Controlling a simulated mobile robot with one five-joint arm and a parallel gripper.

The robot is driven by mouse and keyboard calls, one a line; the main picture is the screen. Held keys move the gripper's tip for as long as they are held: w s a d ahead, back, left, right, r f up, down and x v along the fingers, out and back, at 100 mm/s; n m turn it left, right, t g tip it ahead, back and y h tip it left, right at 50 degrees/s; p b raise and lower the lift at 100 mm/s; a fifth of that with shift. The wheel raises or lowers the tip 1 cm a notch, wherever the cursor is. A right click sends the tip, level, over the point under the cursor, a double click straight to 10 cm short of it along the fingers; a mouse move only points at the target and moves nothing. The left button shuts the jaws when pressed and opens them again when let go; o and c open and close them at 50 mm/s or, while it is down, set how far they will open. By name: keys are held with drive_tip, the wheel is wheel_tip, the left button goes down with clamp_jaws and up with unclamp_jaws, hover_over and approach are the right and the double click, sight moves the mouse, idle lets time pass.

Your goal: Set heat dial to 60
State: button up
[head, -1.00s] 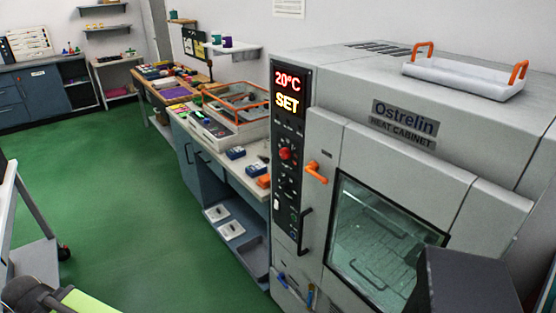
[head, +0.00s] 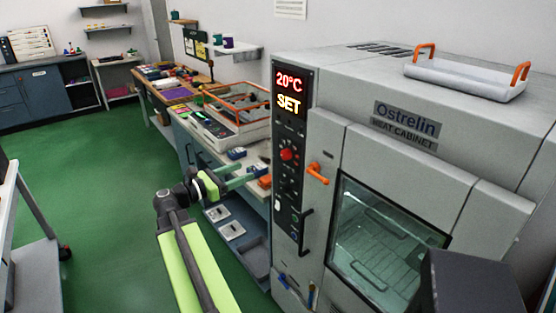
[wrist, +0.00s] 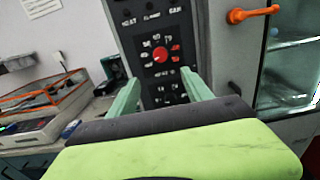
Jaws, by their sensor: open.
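The heat cabinet (head: 420,165) stands at the right with a black control panel on its left front edge. Its display (head: 288,91) reads 20°C and SET. The red heat dial (head: 287,154) is below the display. In the wrist view the dial (wrist: 159,55) is ringed by small white and red marks, too small to read surely. My gripper (head: 246,177) is left of the panel, apart from it. In the wrist view its two green fingers (wrist: 160,95) are spread, with nothing between them, and the dial shows beyond and above their tips.
An orange handle (head: 318,173) and a black handle (head: 305,231) stick out near the panel. A second, smaller dial (wrist: 168,92) sits below the heat dial. A bench (head: 200,150) with an orange-framed tray is behind my gripper. Green floor is free at the left.

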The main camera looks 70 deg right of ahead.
sight(283, 156)
drive_tip(key=x, duration=1.6)
drive_tip(key=shift+s+d, duration=0.1)
drive_tip(key=shift+d, duration=0.1)
